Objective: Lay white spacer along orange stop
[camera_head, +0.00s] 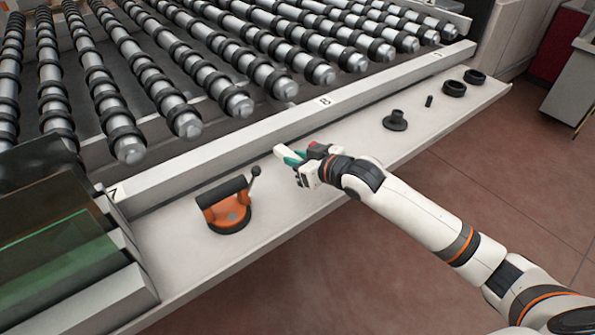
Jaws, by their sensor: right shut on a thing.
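My right gripper (292,159) reaches in from the right over the pale ledge, its teal fingertips shut on a small white piece, likely the white spacer (281,151). The spacer is close to the front rail; I cannot tell whether it touches the ledge. An orange body with a black handle and a small lever (229,214) stands on the ledge to the left of the gripper, apart from it. I cannot tell whether this is the orange stop. A small red part (313,145) shows just behind the gripper, partly hidden. My left gripper is out of view.
The roller conveyor (185,123) lies behind the numbered rail (300,116). Black round parts (395,121) and rings (454,88) stand on the right of the ledge (180,255). Glass sheets (55,250) stand at the left. Ledge between the orange device and gripper is clear.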

